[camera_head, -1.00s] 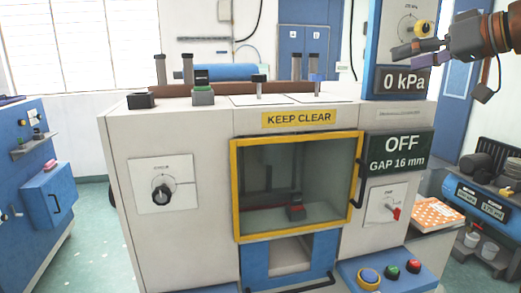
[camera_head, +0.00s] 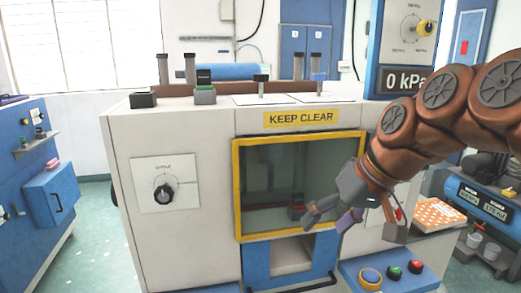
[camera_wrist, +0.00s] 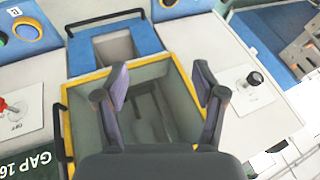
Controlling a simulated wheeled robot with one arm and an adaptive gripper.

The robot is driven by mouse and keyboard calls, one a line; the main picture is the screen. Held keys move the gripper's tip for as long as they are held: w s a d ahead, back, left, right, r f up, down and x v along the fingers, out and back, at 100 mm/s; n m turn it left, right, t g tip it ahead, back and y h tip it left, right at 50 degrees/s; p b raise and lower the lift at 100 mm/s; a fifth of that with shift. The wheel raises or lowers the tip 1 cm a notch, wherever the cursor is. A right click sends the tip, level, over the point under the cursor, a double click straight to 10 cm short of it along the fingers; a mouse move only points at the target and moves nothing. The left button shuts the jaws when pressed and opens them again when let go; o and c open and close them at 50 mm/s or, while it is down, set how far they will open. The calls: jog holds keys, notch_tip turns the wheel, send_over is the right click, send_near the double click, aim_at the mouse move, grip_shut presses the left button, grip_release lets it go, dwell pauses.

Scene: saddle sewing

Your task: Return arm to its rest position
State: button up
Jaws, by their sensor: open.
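My gripper (camera_head: 328,215) is in front of the right part of the machine's yellow-framed window (camera_head: 237,190) in the head view. My arm comes in from the right edge and hides the gap sign and part of the switch plate. In the wrist view my gripper (camera_wrist: 161,85) has its two fingers spread apart with nothing between them. The yellow frame (camera_wrist: 67,125) and the glass lie beyond the fingers there.
The white machine (camera_head: 180,235) fills the middle. A blue button panel (camera_head: 345,268) juts out low in front. A blue cabinet (camera_head: 48,195) stands at left, and an orange-patterned stack (camera_head: 440,215) lies at right. Open floor (camera_head: 95,235) shows between cabinet and machine.

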jog(key=s+d+f+m+g+h, duration=0.1)
jog(key=s+d+f+g+h, duration=0.1)
jog(key=s+f, duration=0.9)
jog(key=s+d+f+m+g+h, duration=0.1)
jog(key=s+d+f+g+h, duration=0.2)
jog(key=s+f, duration=0.8)
jog(key=shift+s+d+m, duration=0.3)
jog(key=shift+s+d, duration=0.05)
jog(key=shift+d, duration=0.25)
jog(key=shift+c, duration=0.4)
